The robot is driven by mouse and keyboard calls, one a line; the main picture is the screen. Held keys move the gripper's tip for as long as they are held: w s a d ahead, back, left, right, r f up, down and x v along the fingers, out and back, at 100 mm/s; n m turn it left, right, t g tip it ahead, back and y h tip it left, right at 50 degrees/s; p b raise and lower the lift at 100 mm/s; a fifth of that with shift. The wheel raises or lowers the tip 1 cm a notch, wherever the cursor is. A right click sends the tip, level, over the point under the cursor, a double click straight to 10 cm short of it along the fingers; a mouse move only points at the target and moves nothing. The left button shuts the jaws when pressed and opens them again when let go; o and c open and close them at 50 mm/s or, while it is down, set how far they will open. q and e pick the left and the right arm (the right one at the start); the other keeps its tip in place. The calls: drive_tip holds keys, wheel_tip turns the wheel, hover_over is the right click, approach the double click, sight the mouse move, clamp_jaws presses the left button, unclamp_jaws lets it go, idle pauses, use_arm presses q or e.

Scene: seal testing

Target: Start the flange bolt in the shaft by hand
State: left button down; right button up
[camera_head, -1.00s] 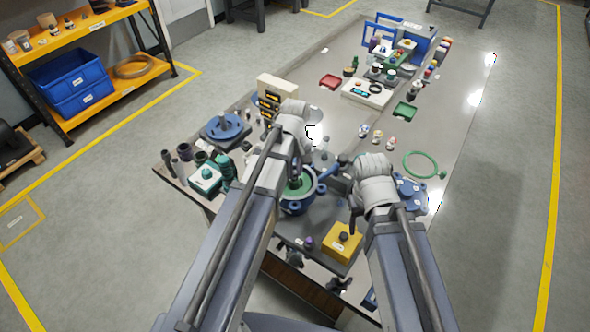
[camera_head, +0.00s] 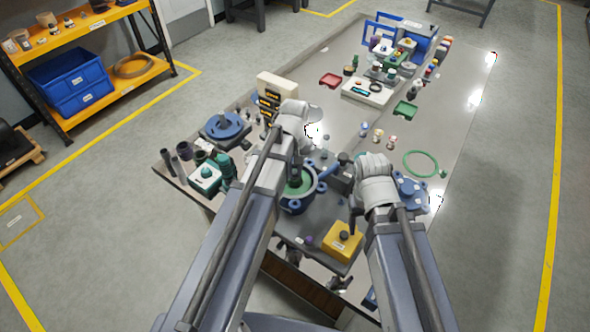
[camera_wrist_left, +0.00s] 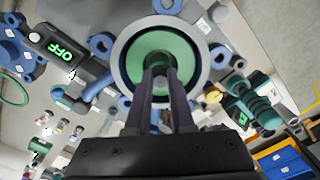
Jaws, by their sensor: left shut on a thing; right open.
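A round blue pump housing (camera_head: 292,207) with a green inner face (camera_head: 303,188) stands on the bench between my arms. My left gripper (camera_head: 296,181) is over this green face. In the left wrist view its dark fingers (camera_wrist_left: 159,74) reach to the middle of the green disc (camera_wrist_left: 180,48), inside a grey ring. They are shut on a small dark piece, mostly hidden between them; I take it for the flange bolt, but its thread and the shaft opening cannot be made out. My right gripper (camera_head: 355,218) is open, right of the housing, its fingertips small and dark.
A dark device with an OFF display (camera_wrist_left: 66,48) is beside the housing. A yellow block (camera_head: 342,243) stands at the front, a blue flanged part (camera_head: 411,191) at the right and a teal-topped box (camera_head: 205,178) at the left.

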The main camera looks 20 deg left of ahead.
use_arm(q)
drive_tip(key=shift+m, duration=0.7)
drive_tip(key=m, duration=0.4)
drive_tip(key=shift+a, duration=0.15)
drive_tip(key=shift+m, duration=1)
drive_tip(key=c, duration=0.7)
unclamp_jaws()
